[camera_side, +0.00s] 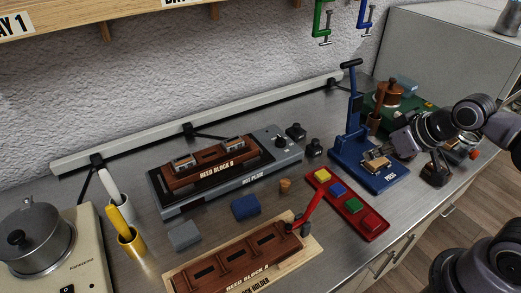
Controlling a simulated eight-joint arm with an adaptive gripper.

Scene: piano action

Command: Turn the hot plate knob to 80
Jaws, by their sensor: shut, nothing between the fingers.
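The hot plate (190,203) is a long grey unit with a black top, left of centre in the side view. Its small knob (281,141) is at the right end of the unit; its setting is too small to read. A brown block labelled REED BLOCK (215,165) rests on the black top. The fingertips are small and hard to make out.
Two small black objects (315,148) stand right of the hot plate. The tall blue lever (352,92) rises between my gripper and the hot plate. A red tray (374,232) with coloured blocks, a cork (285,185) and blue block (245,207) lie in front.

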